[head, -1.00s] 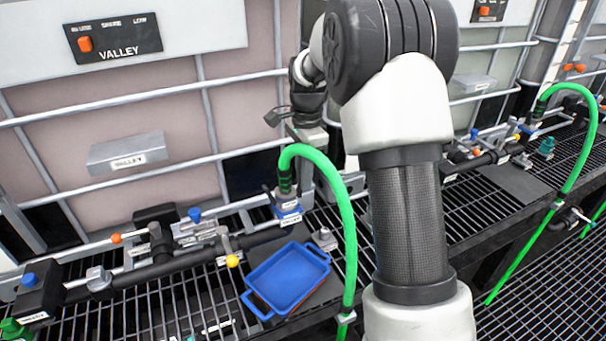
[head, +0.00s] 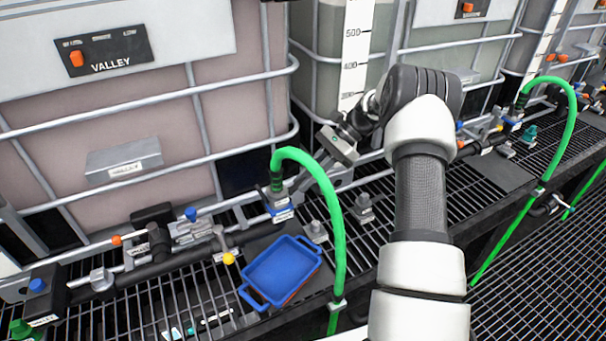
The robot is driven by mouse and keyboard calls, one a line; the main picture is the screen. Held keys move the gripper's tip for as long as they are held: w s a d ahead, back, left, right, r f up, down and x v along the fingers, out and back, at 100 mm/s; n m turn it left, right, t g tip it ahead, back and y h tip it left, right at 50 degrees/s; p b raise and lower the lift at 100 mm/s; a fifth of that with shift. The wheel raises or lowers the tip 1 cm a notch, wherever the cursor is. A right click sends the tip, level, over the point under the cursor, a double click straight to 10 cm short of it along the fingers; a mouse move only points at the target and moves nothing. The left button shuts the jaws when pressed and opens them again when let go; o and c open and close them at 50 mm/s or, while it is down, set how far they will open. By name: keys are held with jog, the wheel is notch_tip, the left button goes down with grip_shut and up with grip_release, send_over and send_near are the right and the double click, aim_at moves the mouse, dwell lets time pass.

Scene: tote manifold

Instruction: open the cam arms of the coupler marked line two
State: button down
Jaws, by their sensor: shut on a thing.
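A coupler (head: 279,207) with a grey body, a blue collar and small white labels stands at the end of a green hose (head: 338,215), left of the picture's middle in the head view. Its label is too small to read, so I cannot confirm line two. My gripper (head: 298,184) reaches down from the upper right to the coupler's right side, just behind the hose's arch. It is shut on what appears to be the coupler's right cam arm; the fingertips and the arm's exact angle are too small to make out.
A blue tray (head: 283,270) sits in front of the coupler. The green hose arches close to my gripper. A black pipe (head: 185,253) with valves runs left. A caged tank (head: 150,150) stands behind. A second green hose (head: 566,140) is far right.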

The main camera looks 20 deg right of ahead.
jog(key=shift+d+f+y+b, duration=0.2)
jog(key=shift+f+y+b, duration=0.25)
jog(key=shift+y, duration=0.65)
jog(key=shift+f+g, duration=0.1)
jog(key=shift+g, duration=0.2)
jog(key=c, duration=1.7)
grip_release()
jog(key=shift+b+v, duration=0.5)
jog(key=shift+v, duration=3.25)
